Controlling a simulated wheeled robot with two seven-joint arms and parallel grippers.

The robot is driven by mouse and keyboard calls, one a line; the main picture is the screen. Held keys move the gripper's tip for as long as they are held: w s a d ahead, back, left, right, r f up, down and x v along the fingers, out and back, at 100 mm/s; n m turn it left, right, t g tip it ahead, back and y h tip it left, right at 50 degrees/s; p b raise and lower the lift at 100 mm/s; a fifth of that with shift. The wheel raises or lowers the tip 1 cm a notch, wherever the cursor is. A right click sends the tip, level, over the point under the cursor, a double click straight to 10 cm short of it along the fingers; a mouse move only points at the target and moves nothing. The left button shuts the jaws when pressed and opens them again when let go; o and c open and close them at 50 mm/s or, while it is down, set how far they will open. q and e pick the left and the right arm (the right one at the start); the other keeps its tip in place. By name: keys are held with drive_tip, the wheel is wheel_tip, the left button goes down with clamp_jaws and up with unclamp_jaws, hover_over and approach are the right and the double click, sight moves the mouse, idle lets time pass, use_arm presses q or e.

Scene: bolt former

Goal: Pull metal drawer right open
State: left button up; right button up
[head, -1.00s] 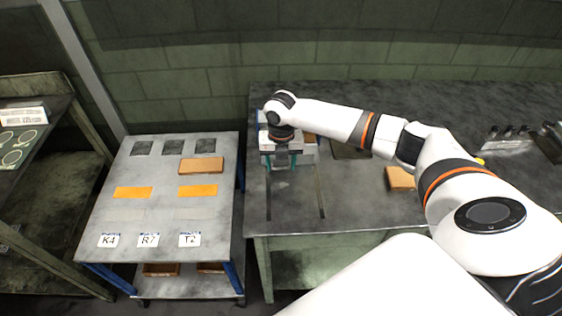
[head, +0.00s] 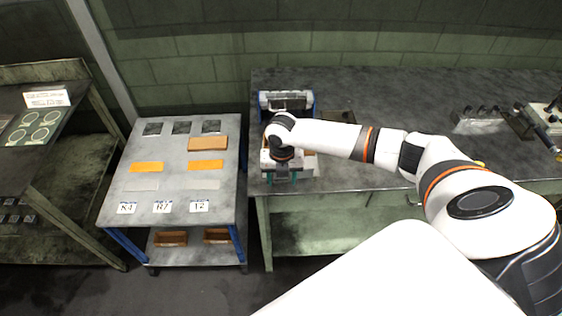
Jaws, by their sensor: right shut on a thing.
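The metal drawer (head: 308,163) is a grey metal box on the dark workbench (head: 355,178). It stands out toward the front edge of the bench, in front of its blue-sided housing (head: 286,99). My right gripper (head: 281,178) points down at the drawer's front, with teal fingertips showing. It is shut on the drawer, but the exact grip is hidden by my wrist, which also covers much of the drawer. My left gripper is not in view.
A grey cart (head: 171,206) with orange and brown blocks and white labels stands to the left of the bench. A green shelf (head: 60,190) is at the far left. A tool rack (head: 490,122) sits on the bench at the right.

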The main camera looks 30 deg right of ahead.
drive_tip(key=shift+s+r, duration=0.1)
drive_tip(key=shift+s, duration=0.1)
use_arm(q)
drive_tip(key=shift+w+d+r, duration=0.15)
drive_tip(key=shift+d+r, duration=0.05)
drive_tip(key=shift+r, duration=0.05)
use_arm(e)
drive_tip(key=shift+s, duration=0.1)
drive_tip(key=o, duration=1.2)
drive_tip(key=shift+s, duration=0.15)
drive_tip(key=shift+r, duration=0.1)
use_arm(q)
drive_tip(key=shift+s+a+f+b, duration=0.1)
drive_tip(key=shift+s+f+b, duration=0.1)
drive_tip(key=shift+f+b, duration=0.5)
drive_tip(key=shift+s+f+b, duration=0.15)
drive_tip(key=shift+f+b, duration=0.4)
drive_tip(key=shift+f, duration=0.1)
use_arm(e)
drive_tip(key=shift+r, duration=5.85)
